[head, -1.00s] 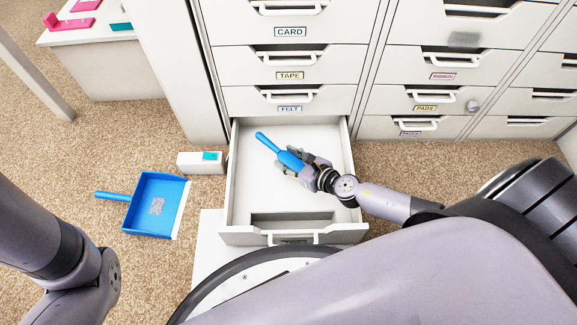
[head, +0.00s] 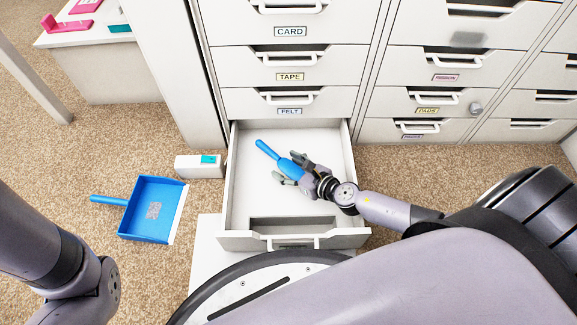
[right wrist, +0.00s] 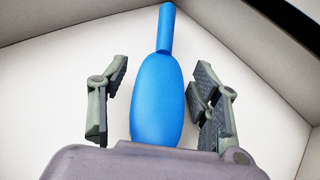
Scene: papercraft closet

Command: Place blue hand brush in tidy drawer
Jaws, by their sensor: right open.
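The blue hand brush (head: 269,151) is inside the open bottom drawer (head: 237,190), its handle pointing to the back left of the drawer. My right gripper (head: 287,174) is in the drawer around the near part of the brush. In the right wrist view the brush (right wrist: 157,100) lies between the spread fingers (right wrist: 160,105), with a gap on both sides. It appears to rest on the drawer floor. The near end of the brush is hidden by my gripper. My left arm shows at the left edge of the head view, but its gripper is out of view.
A blue dustpan (head: 152,208) lies on the carpet left of the drawer. A small white box (head: 198,167) with a teal patch stands beside the drawer's left wall. Closed labelled drawers (head: 290,75) rise behind. A white table (head: 100,60) holds pink items at the upper left.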

